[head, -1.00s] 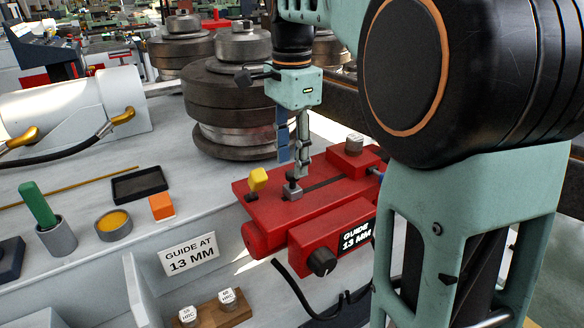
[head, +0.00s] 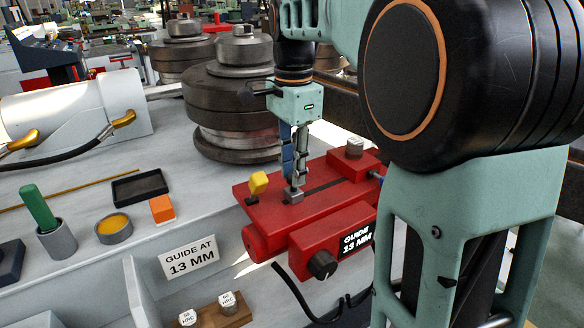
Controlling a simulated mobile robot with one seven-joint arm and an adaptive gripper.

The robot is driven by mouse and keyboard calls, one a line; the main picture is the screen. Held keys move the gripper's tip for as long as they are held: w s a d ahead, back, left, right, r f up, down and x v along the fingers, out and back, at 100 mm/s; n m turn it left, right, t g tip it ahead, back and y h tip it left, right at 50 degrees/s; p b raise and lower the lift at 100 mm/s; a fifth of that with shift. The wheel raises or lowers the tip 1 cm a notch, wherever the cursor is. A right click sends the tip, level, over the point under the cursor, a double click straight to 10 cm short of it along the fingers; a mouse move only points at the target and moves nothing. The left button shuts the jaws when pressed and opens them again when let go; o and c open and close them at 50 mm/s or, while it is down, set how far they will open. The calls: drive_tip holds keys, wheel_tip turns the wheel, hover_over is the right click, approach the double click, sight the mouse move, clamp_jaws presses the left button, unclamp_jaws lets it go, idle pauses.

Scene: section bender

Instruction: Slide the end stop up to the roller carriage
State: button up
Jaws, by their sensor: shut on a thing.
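The end stop (head: 293,196) is a small grey block at the slot in the top of the red guide bed (head: 275,212). My gripper (head: 294,184) points straight down and is shut on the end stop, its fingertips partly hiding it. The roller carriage appears to be the raised red block (head: 348,168) with a silver cap at the far right end of the bed. A stretch of dark slot shows between it and the end stop, so the two are apart.
A yellow knob (head: 258,183) stands on the bed just left of my gripper. Stacked steel rollers (head: 228,95) rise behind it. A black dial (head: 322,264) and a "GUIDE 13 MM" label are on the front. My arm hides the right side.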

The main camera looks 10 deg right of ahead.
drive_tip(key=w+d+p, duration=0.1)
drive_tip(key=d, duration=0.3)
drive_tip(key=w+d+p, duration=0.1)
drive_tip(key=d+p, duration=0.1)
drive_tip(key=d, duration=0.2)
drive_tip(key=w+d+p, duration=0.2)
drive_tip(key=d, duration=0.2)
drive_tip(key=shift+w+d, duration=0.1)
drive_tip(key=shift+d, duration=0.3)
drive_tip(key=shift+r, duration=0.1)
drive_tip(key=o, duration=1)
drive_tip(key=shift+d, duration=0.1)
wheel_tip(320, 180, up, 12)
drive_tip(key=shift+f, duration=0.1)
